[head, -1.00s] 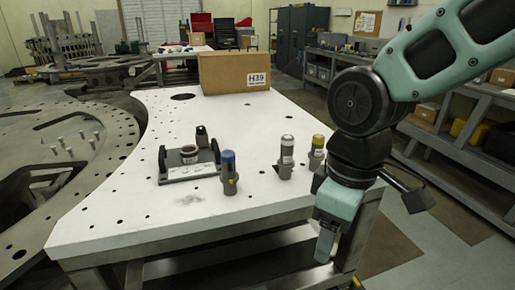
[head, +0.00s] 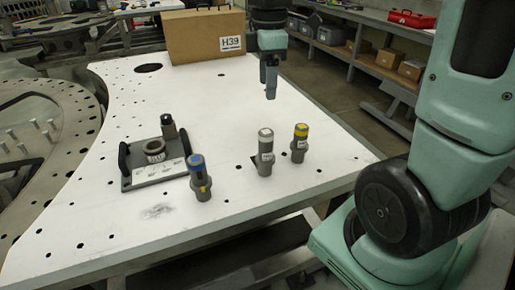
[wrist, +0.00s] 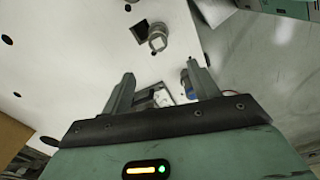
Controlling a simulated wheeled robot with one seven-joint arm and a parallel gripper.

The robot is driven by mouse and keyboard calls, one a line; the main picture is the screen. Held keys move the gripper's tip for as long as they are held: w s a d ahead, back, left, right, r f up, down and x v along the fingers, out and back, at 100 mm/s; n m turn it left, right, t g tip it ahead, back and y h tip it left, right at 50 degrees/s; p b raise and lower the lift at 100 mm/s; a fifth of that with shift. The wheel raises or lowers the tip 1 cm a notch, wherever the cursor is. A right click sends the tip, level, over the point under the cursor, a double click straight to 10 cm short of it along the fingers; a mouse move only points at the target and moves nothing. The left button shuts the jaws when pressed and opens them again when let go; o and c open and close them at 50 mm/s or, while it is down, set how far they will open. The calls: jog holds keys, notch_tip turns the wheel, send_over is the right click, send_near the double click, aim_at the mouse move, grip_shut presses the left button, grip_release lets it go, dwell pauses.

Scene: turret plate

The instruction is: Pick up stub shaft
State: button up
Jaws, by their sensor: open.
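Three upright grey cylinders stand on the white plate, with blue (head: 200,178), white (head: 265,153) and yellow (head: 300,143) tops. I cannot tell which one is the stub shaft. My gripper (head: 270,94) is beyond them, above the plate's far right part, pointing down. In the wrist view my gripper (wrist: 162,70) is open, with nothing between its fingers. A pale-topped cylinder (wrist: 158,38) shows ahead of the fingertips, beside a dark hole. The blue-topped cylinder (wrist: 187,84) is partly hidden by the right finger. The yellow top is not clear there.
A grey fixture (head: 151,173) with a ring and black handles stands left of the cylinders. A cardboard box marked H39 (head: 205,36) stands at the plate's back, near my gripper. The white plate (head: 110,215) has many holes and clear room at its front.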

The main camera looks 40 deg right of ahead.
aim_at(266, 131)
notch_tip(266, 131, down, 10)
jog(key=shift+f+p, duration=0.1)
jog(key=shift+p, duration=0.4)
jog(key=shift+w+d+f+p, duration=0.1)
jog(key=shift+f+p, duration=0.2)
jog(key=shift+f, duration=1.05)
jog(key=shift+w+d+f+p, duration=0.1)
jog(key=shift+f+p, duration=0.15)
jog(key=shift+f, duration=1.1)
grip_shut()
